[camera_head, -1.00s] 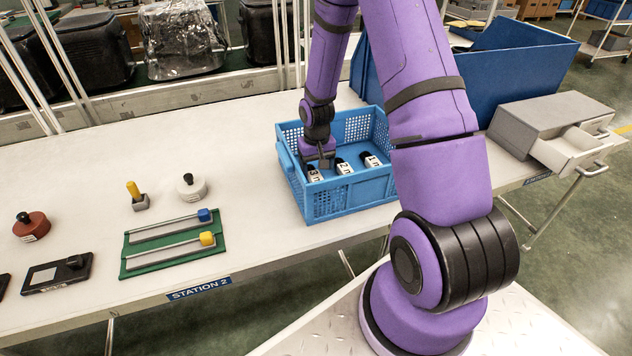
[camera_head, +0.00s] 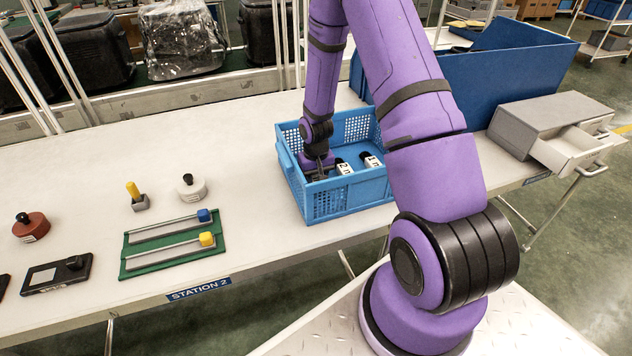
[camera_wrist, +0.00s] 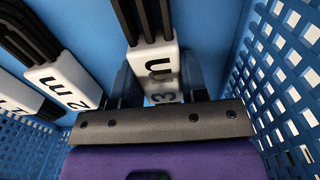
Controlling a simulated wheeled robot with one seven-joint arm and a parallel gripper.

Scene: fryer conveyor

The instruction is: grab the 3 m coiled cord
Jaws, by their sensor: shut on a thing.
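The 3 m coiled cord (camera_wrist: 158,66), black strands with a white label reading "3 m", is between my gripper's fingers (camera_wrist: 158,84) in the wrist view. My gripper is shut on its label. In the head view my gripper (camera_head: 319,172) is down inside the blue crate (camera_head: 345,197), at its left side, and the held cord is mostly hidden there. The 2 m cord (camera_wrist: 66,76) lies just left of my gripper in the wrist view. A partly cut-off white label of another cord (camera_wrist: 16,94) shows farther left.
The crate's perforated walls stand close around my gripper. In the head view, a large blue bin (camera_head: 500,75) and a grey drawer box (camera_head: 548,125) stand to the right. A green board (camera_head: 172,262) with two sliders lies to the left.

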